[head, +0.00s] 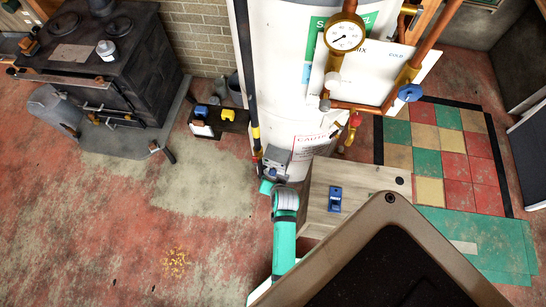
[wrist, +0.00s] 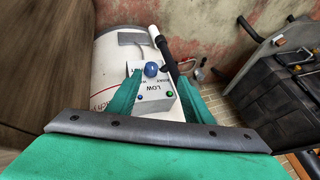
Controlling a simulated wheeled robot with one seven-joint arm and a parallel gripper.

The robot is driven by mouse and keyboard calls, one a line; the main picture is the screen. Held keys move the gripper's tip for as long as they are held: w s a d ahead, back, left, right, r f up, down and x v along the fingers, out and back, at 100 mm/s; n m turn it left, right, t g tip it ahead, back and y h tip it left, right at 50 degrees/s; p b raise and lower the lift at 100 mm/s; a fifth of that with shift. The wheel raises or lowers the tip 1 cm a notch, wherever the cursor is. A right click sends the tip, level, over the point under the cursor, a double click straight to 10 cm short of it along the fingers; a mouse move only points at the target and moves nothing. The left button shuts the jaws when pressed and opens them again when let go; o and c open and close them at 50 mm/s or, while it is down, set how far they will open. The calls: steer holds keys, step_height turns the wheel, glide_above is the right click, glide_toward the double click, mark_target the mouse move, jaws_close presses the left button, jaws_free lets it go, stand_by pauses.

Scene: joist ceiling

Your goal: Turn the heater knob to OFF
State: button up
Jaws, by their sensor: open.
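The heater is a tall white cylinder (head: 283,75) at the top middle of the head view; part of it shows at upper left in the wrist view (wrist: 108,68). A grey control box (head: 277,158) sits low on its front. In the wrist view the box (wrist: 150,103) has a round blue knob (wrist: 151,69) and a printed "LOW". The knob's exact setting cannot be read. My gripper (wrist: 158,82) is open, its green fingers on either side of the box and knob. Whether they touch the knob cannot be told. In the head view my gripper (head: 268,187) is just below the box.
Copper pipes and a gauge (head: 344,36) are right of the heater. A black pipe (head: 246,75) runs down beside the box. A wooden cabinet (head: 350,185) stands close on the right. A black stove (head: 95,60) is far left; the floor between is mostly clear.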

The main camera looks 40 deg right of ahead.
mark_target(273, 173)
steer(key=shift+m+g, duration=0.3)
steer(key=shift+m, duration=0.2)
steer(key=w+d+f, duration=0.1)
steer(key=f, duration=0.2)
steer(key=w+d+f, duration=0.2)
steer(key=f, duration=0.1)
steer(key=w+d+f, duration=0.2)
steer(key=f, duration=0.1)
steer(key=shift+w+d+f, duration=0.2)
steer(key=shift+w+f, duration=0.05)
steer(key=shift+f, duration=0.1)
steer(key=c, duration=1.1)
